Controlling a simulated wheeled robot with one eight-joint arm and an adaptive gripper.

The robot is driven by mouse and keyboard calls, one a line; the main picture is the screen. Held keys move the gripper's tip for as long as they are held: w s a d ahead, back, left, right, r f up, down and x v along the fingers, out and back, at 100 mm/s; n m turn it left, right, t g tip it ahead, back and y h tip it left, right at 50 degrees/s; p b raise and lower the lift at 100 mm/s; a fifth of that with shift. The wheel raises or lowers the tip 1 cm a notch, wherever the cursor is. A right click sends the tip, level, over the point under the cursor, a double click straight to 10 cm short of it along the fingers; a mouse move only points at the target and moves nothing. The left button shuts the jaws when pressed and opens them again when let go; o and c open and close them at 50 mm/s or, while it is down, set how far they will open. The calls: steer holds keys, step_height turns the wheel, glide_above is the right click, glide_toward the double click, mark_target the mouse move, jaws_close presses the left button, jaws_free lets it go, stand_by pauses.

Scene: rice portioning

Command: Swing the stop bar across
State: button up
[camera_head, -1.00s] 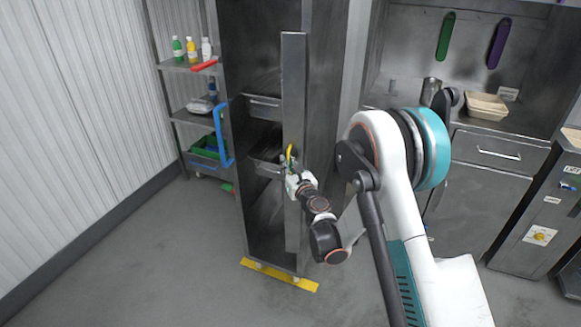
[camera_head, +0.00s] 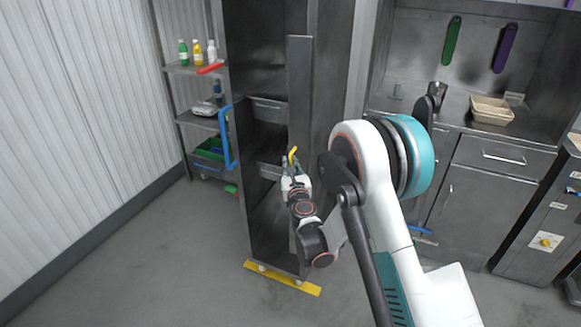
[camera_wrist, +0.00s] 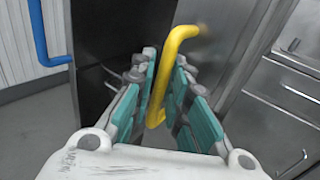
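The yellow bar (camera_head: 292,156), a bent rod, stands on the front of the tall steel cabinet, beside its narrow upright strip. In the wrist view the yellow bar (camera_wrist: 163,88) runs from the dark metal face down between my fingers. My gripper (camera_head: 295,182) points at the cabinet front, just below and around the bar. In the wrist view my gripper (camera_wrist: 165,65) has its teal-padded fingers on both sides of the bar, with a gap showing along its lower part. Contact at the fingertips is not clear.
The tall steel cabinet (camera_head: 330,110) is open at the front, with drawers inside and a yellow strip (camera_head: 282,278) at its foot. A blue handle (camera_head: 228,140) sticks out at its left. A steel counter (camera_head: 410,95) stands to the right. The floor at front left is clear.

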steer(key=v, duration=0.7)
steer(key=shift+s, duration=0.3)
